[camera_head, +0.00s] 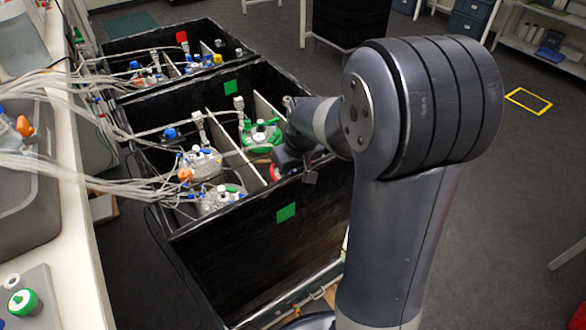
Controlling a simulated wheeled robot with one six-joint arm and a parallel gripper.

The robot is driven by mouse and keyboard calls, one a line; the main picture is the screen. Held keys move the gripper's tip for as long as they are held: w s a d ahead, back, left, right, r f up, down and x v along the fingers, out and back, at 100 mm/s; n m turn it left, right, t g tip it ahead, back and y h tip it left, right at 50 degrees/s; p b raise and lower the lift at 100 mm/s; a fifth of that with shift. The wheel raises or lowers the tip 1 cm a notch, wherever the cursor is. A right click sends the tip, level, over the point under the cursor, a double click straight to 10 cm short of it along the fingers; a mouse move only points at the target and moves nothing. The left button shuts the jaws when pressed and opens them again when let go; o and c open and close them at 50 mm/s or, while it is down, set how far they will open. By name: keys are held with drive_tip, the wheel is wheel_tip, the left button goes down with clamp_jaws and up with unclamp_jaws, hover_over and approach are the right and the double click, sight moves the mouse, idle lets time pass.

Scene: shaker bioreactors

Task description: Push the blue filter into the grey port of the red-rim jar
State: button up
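A red rim (275,173) shows just beside my gripper (290,162), in the right compartment of the near black box. Most of that jar is hidden by the gripper and wrist, and I cannot make out its grey port. My gripper points down into the box, close above or against the jar; I cannot tell if they touch. Its fingertips are hidden, so I cannot see whether it holds anything. A blue cap-like piece (170,133) shows over the jars on the left side of the box; I cannot tell if it is a filter.
A green-rim jar (261,134) stands just behind the gripper. White-lidded jars (201,163) with tubes fill the left compartment, past a pale divider (238,147). The black box (262,235) has tall walls. A bench (75,230) with tubing lines the left.

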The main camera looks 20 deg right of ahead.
drive_tip(key=shift+f, duration=0.25)
drive_tip(key=o, duration=1.1)
drive_tip(key=shift+c, duration=0.2)
drive_tip(key=shift+r, duration=0.15)
drive_tip(key=p+v, duration=0.2)
drive_tip(key=v, duration=0.8)
drive_tip(key=shift+r, duration=0.3)
